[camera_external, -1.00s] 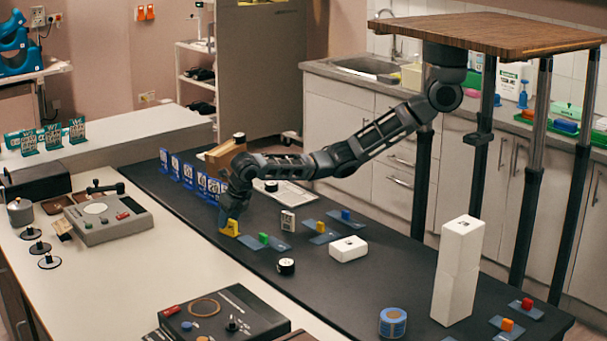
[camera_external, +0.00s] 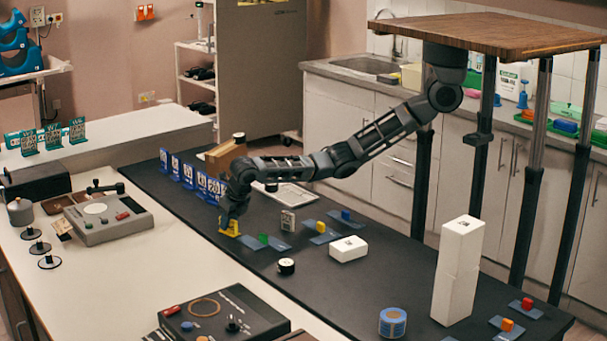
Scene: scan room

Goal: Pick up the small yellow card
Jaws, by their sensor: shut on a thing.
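The small yellow card (camera_external: 231,231) is at the left edge of the black tabletop, below the row of blue cards. My gripper (camera_external: 232,223) points down at it from above. Its fingers are shut on the yellow card and cover its upper part. The lower part of the card shows at or very near the table surface. I cannot tell whether it touches the table.
A green block (camera_external: 263,238) on a grey-blue plate is just right of my gripper. Blue standing cards (camera_external: 209,187) are close behind it. A black-and-white roll (camera_external: 286,266), a white box (camera_external: 348,248) and a tall white block (camera_external: 457,270) stand farther right.

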